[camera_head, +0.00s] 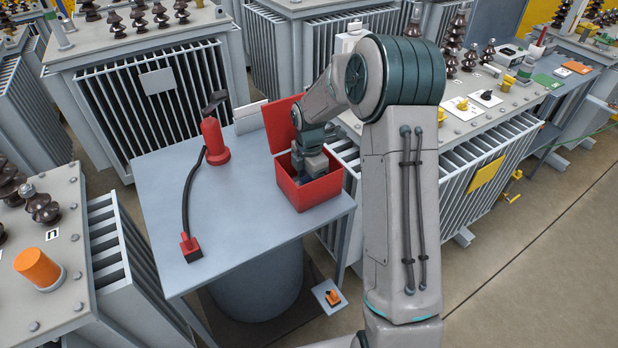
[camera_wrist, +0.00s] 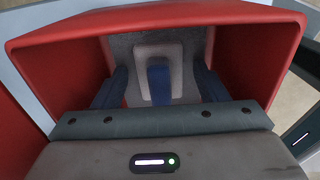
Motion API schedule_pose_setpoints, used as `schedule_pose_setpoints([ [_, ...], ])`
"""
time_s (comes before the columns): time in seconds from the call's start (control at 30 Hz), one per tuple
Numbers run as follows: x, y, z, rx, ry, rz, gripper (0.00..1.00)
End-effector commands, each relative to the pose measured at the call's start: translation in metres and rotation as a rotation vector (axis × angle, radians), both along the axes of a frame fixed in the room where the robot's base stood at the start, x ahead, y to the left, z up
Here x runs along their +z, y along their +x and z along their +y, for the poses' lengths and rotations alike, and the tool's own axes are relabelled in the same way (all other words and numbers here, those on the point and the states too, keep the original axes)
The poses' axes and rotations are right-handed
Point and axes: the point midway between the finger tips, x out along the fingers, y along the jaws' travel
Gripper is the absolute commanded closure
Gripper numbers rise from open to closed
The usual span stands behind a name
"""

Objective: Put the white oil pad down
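My gripper (camera_head: 312,168) is down inside an open red box (camera_head: 326,188) on the grey-blue table. In the wrist view its two dark blue fingers (camera_wrist: 158,88) stand apart, inside the box's red walls (camera_wrist: 262,50). A pale, speckled piece that looks like the white oil pad (camera_wrist: 142,56) lies between the fingers, with a dark blue strip over its middle. I cannot tell whether the fingers touch its edges or whether it rests on the box floor. In the head view the pad cannot be made out; the gripper and box wall hide it.
A small plate with an orange part (camera_head: 332,296) sits low by the table's right leg.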

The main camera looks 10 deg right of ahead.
Motion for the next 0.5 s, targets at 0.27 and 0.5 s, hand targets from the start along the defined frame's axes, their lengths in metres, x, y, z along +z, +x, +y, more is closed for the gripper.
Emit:
schedule_pose_setpoints([
  [0.27, 0.014, 0.001, 0.000, 0.000, -0.001, -0.004, 0.34],
  [0.5, 0.064, 0.001, -0.001, -0.001, 0.000, -0.005, 0.34],
])
